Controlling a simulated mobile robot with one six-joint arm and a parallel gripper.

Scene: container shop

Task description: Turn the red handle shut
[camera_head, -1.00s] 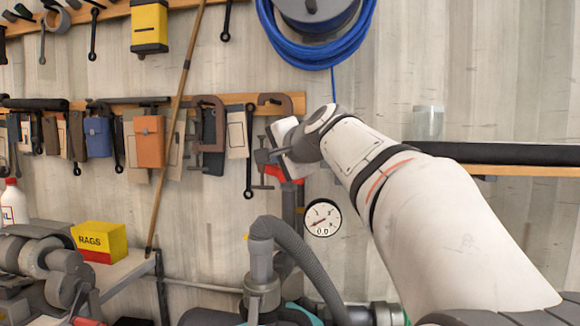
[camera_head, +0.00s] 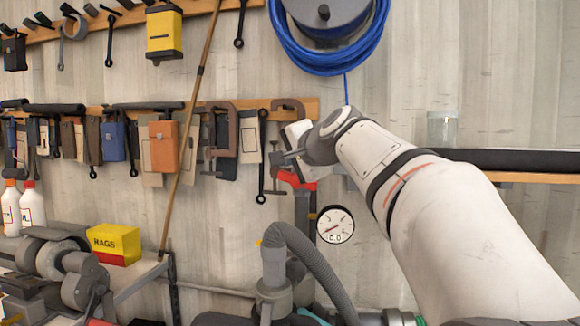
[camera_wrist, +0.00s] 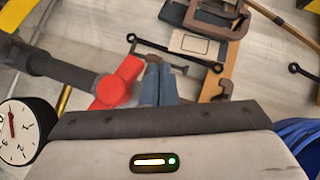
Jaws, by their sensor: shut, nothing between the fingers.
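The red handle (camera_head: 297,181) sits at the top of a dark upright pipe in front of the wall. In the wrist view the red handle (camera_wrist: 117,83) is at the end of a dark grey pipe, left of my fingers. My gripper (camera_head: 283,158) is just above the handle in the head view. In the wrist view my gripper's two blue-grey fingers (camera_wrist: 158,70) are together, with nothing between them. They are close beside the handle's right end; I cannot tell whether they touch it.
A round gauge (camera_head: 335,224) reading 0.0 is beside the pipe. A grey corrugated hose (camera_head: 315,265) curves below. Clamps (camera_head: 217,130) and tools hang on the wall rail to the left. A coiled blue hose (camera_head: 285,45) hangs above, and a shelf with a glass jar (camera_head: 442,130) is right.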

